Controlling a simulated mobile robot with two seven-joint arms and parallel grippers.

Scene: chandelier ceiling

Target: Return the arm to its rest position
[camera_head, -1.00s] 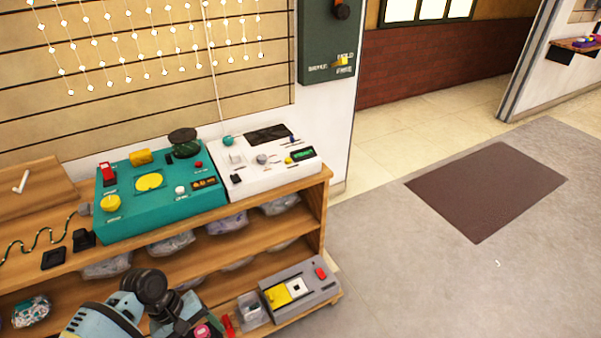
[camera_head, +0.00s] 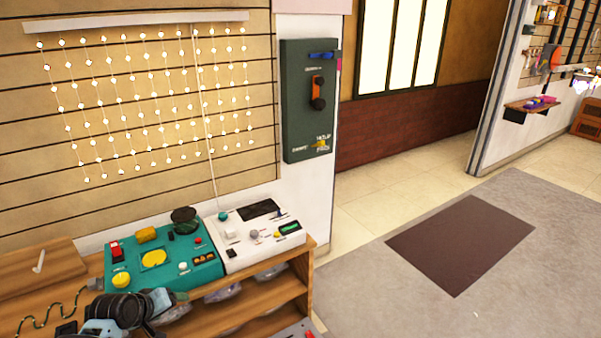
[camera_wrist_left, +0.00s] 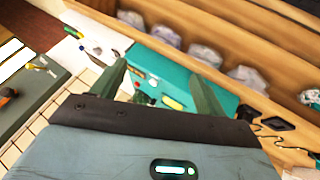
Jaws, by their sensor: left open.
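My left arm (camera_head: 130,312) shows at the bottom left of the head view, in front of the shelf and overlapping the lower edge of the teal console; its fingertips cannot be made out there. In the left wrist view my left gripper (camera_wrist_left: 158,82) has its two green fingers spread, with nothing between them. The teal console (camera_wrist_left: 165,68) appears beyond the fingers, apart from them. My right gripper is in neither view.
The teal console (camera_head: 198,271) and a white console (camera_head: 241,249) stand on the wooden shelf (camera_head: 311,258). A brown mat (camera_head: 460,240) lies on open floor at right.

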